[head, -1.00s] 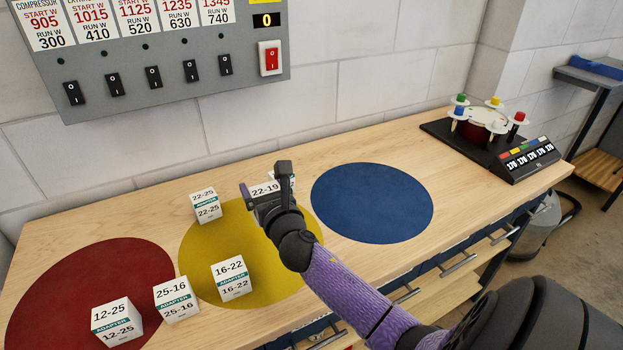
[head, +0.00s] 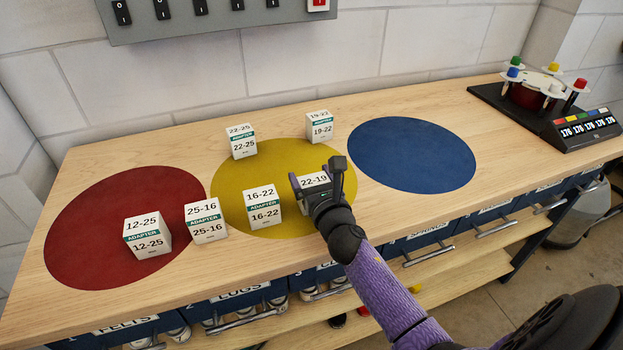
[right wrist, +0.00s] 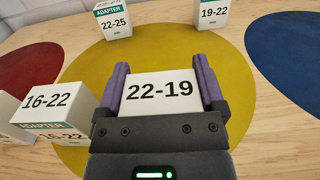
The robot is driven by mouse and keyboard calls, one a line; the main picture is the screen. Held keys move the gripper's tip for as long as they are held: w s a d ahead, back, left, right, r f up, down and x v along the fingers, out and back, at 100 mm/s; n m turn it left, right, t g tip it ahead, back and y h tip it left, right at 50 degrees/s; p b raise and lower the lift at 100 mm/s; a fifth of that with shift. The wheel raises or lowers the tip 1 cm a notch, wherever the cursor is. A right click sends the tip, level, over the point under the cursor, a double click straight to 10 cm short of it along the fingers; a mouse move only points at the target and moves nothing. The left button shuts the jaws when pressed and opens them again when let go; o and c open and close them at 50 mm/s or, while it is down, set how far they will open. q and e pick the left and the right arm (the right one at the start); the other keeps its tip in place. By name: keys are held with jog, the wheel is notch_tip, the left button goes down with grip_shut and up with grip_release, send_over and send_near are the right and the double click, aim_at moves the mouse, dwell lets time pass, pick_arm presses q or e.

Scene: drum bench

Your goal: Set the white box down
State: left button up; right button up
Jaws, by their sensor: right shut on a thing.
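A white box marked 22-19 (head: 312,181) sits between the fingers of my right gripper (head: 318,176), over the right front part of the yellow disc (head: 285,153). In the right wrist view both fingers (right wrist: 161,72) press on the sides of the box (right wrist: 160,94), which shows its numbered top. Its lower part is hidden, so I cannot tell whether it touches the bench. My left gripper is out of view.
Box 16-22 (head: 262,207) stands left of the held box. Boxes 22-25 (head: 241,142) and 19-22 (head: 319,127) stand behind. Boxes 25-16 (head: 206,221) and 12-25 (head: 147,237) stand further left, by the red disc (head: 85,235). The blue disc (head: 412,153) is empty.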

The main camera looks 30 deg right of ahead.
jog(key=o, duration=0.9)
jog(key=shift+f, duration=0.15)
jog(key=shift+o, duration=0.7)
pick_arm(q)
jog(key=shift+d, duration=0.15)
pick_arm(e)
jog(key=shift+r, duration=0.35)
jog(key=p+v, duration=0.1)
jog(key=v, duration=1)
jog(key=shift+s+a+f, duration=0.1)
jog(key=shift+s+f, duration=0.1)
jog(key=shift+s+a, duration=0.1)
jog(key=shift+s, duration=0.25)
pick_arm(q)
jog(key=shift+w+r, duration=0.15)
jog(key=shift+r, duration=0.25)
